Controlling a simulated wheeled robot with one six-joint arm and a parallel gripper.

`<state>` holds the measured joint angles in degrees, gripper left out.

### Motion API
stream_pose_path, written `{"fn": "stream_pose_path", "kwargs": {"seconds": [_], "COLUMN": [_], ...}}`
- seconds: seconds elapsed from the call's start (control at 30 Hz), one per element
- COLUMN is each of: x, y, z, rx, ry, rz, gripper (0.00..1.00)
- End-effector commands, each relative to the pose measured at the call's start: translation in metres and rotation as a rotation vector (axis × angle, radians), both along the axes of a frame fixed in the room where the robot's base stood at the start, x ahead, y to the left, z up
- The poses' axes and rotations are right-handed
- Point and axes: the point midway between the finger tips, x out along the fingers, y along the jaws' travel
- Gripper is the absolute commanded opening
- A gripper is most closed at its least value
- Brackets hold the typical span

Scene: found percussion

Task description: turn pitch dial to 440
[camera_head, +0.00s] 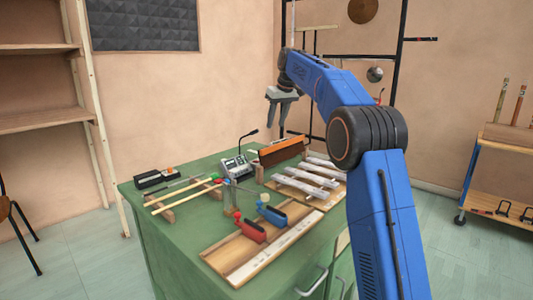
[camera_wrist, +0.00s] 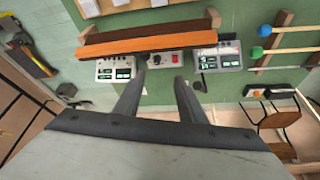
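A grey box with a red knob (camera_wrist: 176,58) and a small dark dial (camera_wrist: 155,60) sits mid-picture in the wrist view, just beyond my fingertips. I cannot read any numbers, so which control is the pitch dial is unclear. Grey units with lit green displays stand left (camera_wrist: 115,68) and right (camera_wrist: 220,57) of it. In the head view a grey unit (camera_head: 237,166) with a gooseneck stands on the green table; the knob box is not distinguishable there. My gripper (camera_head: 277,117) is open and empty, raised above the table's back; its spread fingers also show in the wrist view (camera_wrist: 159,80).
An orange-brown wooden bar (camera_head: 280,151) stands along the table's back, close to the boxes in the wrist view (camera_wrist: 150,43). Pale bars on a rack (camera_head: 308,180), mallets (camera_head: 185,198) and a wooden tray (camera_head: 224,255) with red and blue clamps occupy the green table (camera_head: 165,245).

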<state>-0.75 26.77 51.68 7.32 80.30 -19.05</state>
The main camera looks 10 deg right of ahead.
Motion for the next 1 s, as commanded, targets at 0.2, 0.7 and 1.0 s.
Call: {"fn": "stream_pose_path", "kwargs": {"seconds": [0.2, 0.7, 1.0], "x": [0.023, 0.047, 0.065], "y": [0.003, 0.011, 0.019], "z": [-0.009, -0.067, -0.117], "rx": [0.001, 0.0, 0.001], "ry": [-0.001, 0.001, 0.002], "rz": [0.017, 0.02, 0.02], "gripper": [0.37, 0.37, 0.37]}}
